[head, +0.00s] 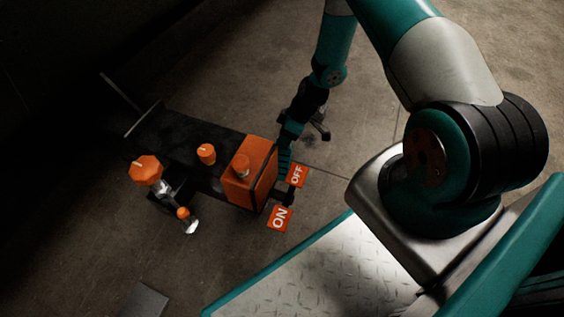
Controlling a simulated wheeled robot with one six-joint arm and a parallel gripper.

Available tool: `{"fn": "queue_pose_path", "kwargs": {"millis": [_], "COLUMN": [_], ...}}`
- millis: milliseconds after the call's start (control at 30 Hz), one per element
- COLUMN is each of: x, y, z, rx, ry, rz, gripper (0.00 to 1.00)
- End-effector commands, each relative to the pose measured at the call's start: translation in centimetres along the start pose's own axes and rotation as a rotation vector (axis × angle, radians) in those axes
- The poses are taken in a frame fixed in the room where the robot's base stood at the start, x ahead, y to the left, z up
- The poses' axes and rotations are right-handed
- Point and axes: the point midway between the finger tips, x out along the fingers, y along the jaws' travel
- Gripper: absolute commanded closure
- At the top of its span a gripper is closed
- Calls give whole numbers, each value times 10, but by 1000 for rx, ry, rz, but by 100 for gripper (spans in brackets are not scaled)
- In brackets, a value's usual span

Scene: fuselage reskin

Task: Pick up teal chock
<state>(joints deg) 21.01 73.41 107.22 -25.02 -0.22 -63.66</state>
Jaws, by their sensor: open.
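My gripper (291,132) reaches down at the end of my arm, beside the right end of an orange box (250,171). It is open, and its fingertips are small and dark in this view. A small teal ridged piece (285,157) shows just below it, close against the box, and looks like the teal chock. My gripper partly covers this spot. I cannot tell whether the fingers are around the piece or only above it.
The box sits on a dark cart (190,140) carrying orange knobs (206,153). An orange OFF sign (297,175) and ON sign (279,218) stand at its right. A dark footed object (319,123) is behind my gripper. The concrete floor (235,75) is otherwise mostly clear.

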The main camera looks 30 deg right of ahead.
Motion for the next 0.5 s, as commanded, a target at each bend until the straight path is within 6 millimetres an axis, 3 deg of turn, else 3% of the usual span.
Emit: {"fn": "queue_pose_path", "kwargs": {"millis": [67,300,500], "x": [13,12,11], "y": [0,0,0], "z": [1,0,0], "rx": [-1,1,1], "ry": [0,0,0], "rz": [-1,0,-1], "gripper": [58,58,100]}}
